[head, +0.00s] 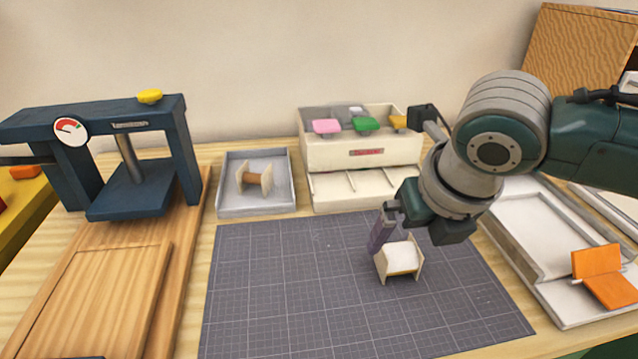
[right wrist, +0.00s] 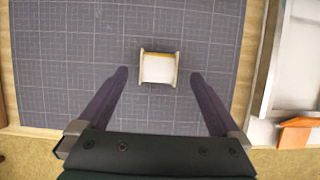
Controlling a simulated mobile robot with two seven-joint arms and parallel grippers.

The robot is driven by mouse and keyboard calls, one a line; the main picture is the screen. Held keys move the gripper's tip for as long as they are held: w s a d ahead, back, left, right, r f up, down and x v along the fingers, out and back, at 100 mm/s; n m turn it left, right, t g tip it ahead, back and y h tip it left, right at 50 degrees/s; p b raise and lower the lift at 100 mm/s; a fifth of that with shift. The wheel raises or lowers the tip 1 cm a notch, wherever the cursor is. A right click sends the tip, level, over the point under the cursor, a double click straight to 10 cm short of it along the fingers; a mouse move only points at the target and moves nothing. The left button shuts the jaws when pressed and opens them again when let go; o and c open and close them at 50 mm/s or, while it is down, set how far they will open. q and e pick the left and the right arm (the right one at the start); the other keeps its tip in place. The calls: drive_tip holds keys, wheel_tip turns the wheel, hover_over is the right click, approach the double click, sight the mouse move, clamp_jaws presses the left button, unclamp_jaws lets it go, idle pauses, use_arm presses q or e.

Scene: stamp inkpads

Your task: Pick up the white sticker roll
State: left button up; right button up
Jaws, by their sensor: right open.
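The white sticker roll (head: 402,257) sits on the dark gridded mat (head: 290,290), a white band between two pale wooden end plates. In the right wrist view the roll (right wrist: 158,69) lies just beyond the fingertips, centred between them. My right gripper (head: 384,236) is close to the roll in the head view, one finger showing beside its back left side. In the right wrist view the right gripper (right wrist: 158,74) has its two fingers wide apart with nothing between them. My left gripper is not in view.
A grey tray (head: 226,200) holds an empty wooden spool (head: 255,181). A cream box (head: 340,155) with coloured pads stands behind the mat. A dark blue press (head: 130,195) stands left, and a white tray (head: 535,230) with an orange piece (head: 600,272) lies right. The mat's left part is clear.

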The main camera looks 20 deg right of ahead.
sight(400, 248)
drive_tip(key=b+x, duration=0.1)
drive_tip(key=x, duration=0.3)
drive_tip(key=shift+w+f+b, duration=0.15)
drive_tip(key=shift+b, duration=0.15)
drive_tip(key=shift+c, duration=0.4)
drive_tip(key=c, duration=1.2)
drive_tip(key=shift+c, duration=1)
